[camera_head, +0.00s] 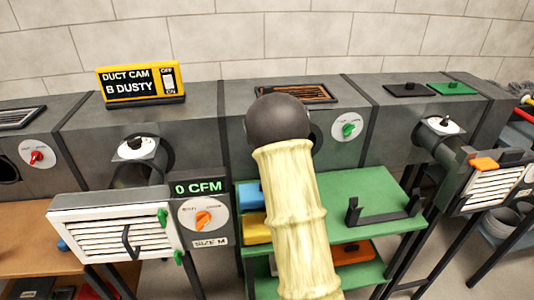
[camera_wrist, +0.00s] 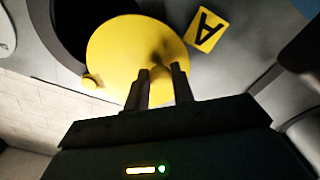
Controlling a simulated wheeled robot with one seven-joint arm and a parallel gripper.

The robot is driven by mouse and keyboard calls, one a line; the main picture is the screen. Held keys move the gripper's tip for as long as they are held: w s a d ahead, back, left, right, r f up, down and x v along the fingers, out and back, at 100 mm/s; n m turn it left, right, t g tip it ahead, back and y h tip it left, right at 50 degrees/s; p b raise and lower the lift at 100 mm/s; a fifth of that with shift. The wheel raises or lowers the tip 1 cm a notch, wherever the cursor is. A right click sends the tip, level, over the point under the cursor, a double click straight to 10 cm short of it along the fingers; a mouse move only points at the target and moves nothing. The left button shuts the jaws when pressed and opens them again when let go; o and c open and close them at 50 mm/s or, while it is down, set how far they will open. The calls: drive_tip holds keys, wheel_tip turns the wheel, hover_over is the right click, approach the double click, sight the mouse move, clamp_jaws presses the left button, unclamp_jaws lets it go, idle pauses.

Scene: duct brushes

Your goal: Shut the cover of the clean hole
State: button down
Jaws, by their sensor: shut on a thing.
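A round yellow cover (camera_wrist: 120,45) fills the middle of the wrist view. It overlaps a dark round hole (camera_wrist: 68,25) on its left, so part of the hole shows open. A yellow plate with the letter A (camera_wrist: 207,29) is to the right of the cover. My gripper (camera_wrist: 158,74) is shut on a small part of the yellow cover, probably its knob, which the fingers mostly hide. In the head view my arm hides the gripper and this cover. The yellow duct cam sign (camera_head: 140,83) reads "B DUSTY".
The grey duct (camera_head: 210,105) runs across the head view. A white louvred vent (camera_head: 115,235) and a "0 CFM" display (camera_head: 198,187) are at the left. Black and green lids (camera_head: 450,89) lie on top at right.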

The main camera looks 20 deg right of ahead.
idle(0.4)
drive_tip(key=c, duration=1.2)
unclamp_jaws()
drive_tip(key=shift+o, duration=0.2)
drive_tip(key=shift+s, duration=0.1)
drive_tip(key=v, duration=0.8)
drive_tip(key=shift+s, duration=0.25)
drive_tip(key=shift+s+f+b, duration=0.1)
drive_tip(key=shift+f+b, duration=0.05)
drive_tip(key=shift+b, duration=0.75)
drive_tip(key=shift+s+a+b, duration=0.15)
drive_tip(key=shift+b, duration=0.85)
drive_tip(key=shift+s+b, duration=0.2)
drive_tip(key=shift+b, duration=0.65)
